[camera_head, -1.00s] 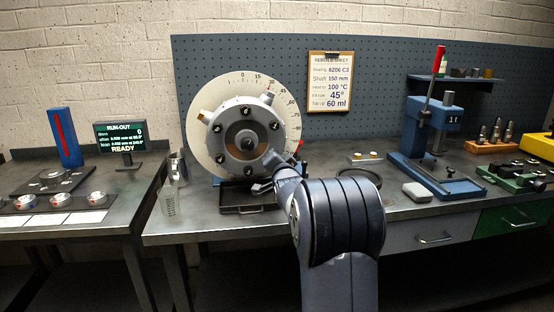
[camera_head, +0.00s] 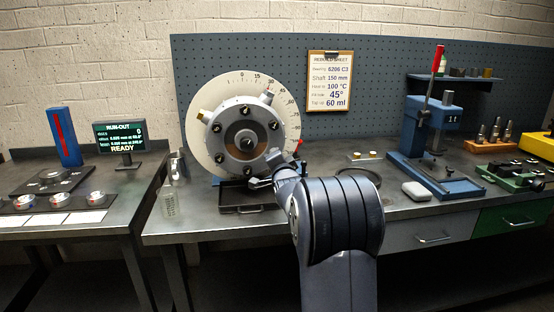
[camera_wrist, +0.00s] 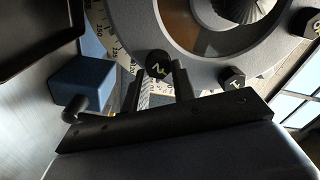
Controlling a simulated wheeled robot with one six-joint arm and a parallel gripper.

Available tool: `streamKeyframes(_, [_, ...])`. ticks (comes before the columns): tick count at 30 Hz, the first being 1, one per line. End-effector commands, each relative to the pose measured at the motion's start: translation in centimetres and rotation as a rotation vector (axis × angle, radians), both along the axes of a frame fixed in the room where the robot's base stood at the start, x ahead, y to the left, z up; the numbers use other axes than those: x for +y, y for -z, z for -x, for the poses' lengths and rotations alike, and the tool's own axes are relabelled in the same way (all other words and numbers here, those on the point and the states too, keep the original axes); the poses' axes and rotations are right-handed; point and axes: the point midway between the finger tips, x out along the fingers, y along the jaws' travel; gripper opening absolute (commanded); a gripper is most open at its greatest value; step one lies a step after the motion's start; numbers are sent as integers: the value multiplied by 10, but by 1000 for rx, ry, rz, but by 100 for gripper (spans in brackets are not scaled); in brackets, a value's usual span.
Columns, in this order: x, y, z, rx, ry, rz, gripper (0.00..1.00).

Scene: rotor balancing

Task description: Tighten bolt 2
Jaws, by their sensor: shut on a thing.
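The rotor hub (camera_head: 228,140) is a grey disc with dark bolts around its rim, in front of a white angle dial (camera_head: 200,108). In the wrist view, bolt 2 (camera_wrist: 158,64) is a black head with a pale mark that looks like a turned 2, on the lower hub rim (camera_wrist: 190,68). My gripper (camera_wrist: 158,78) has its two dark fingers on either side of this bolt and is shut on it. In the head view my gripper (camera_head: 262,182) is at the hub's lower edge, and bolt 2 is hidden there.
Another marked bolt (camera_wrist: 232,77) sits to the right on the hub. A blue block (camera_wrist: 84,80) is close to the left of my fingers. A black tray (camera_head: 244,208) lies below the hub. A glass beaker (camera_head: 170,204) stands at the bench's left edge.

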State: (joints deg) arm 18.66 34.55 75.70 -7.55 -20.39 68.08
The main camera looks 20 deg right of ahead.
Motion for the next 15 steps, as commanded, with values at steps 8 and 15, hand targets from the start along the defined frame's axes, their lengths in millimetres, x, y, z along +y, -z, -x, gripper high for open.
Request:
streamKeyframes(8, [0, -1, 0, -2, 0, -1, 44])
streamKeyframes(15, [0, 0, 0, -1, 0, 0, 47])
